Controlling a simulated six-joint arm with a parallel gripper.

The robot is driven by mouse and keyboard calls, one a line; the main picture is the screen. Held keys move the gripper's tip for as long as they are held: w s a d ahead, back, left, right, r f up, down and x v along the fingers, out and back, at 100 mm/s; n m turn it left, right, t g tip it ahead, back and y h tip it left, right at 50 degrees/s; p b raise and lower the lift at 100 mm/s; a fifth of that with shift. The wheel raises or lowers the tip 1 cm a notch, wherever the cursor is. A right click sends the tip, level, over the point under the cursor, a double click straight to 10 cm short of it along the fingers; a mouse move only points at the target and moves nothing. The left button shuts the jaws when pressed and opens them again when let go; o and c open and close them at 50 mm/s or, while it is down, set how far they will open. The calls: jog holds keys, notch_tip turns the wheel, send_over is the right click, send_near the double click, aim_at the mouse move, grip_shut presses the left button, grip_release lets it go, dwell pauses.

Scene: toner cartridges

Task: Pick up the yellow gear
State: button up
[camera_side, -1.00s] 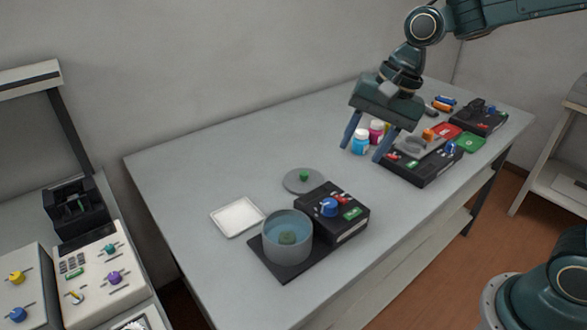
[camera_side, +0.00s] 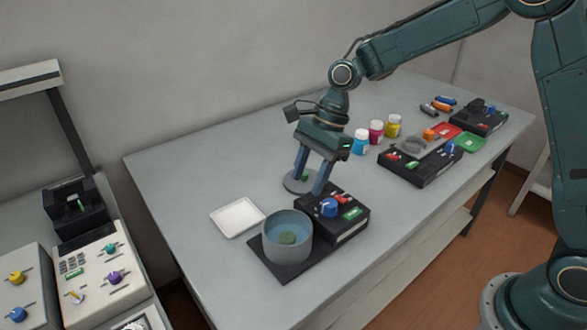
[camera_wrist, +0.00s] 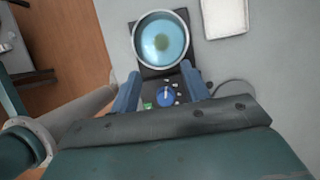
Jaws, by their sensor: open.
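I cannot make out a yellow gear in either view. One finger hides part of the disc. In the wrist view, my gripper (camera_wrist: 160,70) has its fingers on either side of the blue knob in the picture. A grey pot (camera_side: 287,246) holds bluish liquid with a dull green thing (camera_side: 288,238) in it. The pot also shows in the wrist view (camera_wrist: 137,40).
The pot stands on a black base (camera_side: 283,270) beside a control box with a blue knob (camera_side: 328,207). A white tray (camera_side: 237,217) lies left. Blue, magenta and yellow bottles (camera_side: 394,126) stand behind a second black device (camera_side: 420,166). The table's left part is clear.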

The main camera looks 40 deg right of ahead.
send_over(287, 234)
jog(key=d, duration=0.2)
jog(key=shift+s+d+f, duration=0.1)
jog(key=shift+f, duration=1.9)
jog(key=shift+s+d+f, duration=0.1)
jog(key=shift+f, duration=1.85)
jog(key=shift+f, duration=0.1)
jog(key=shift+x, duration=2.5)
jog(key=shift+w, duration=0.15)
jog(key=shift+c, duration=0.3)
jog(key=c, duration=0.7)
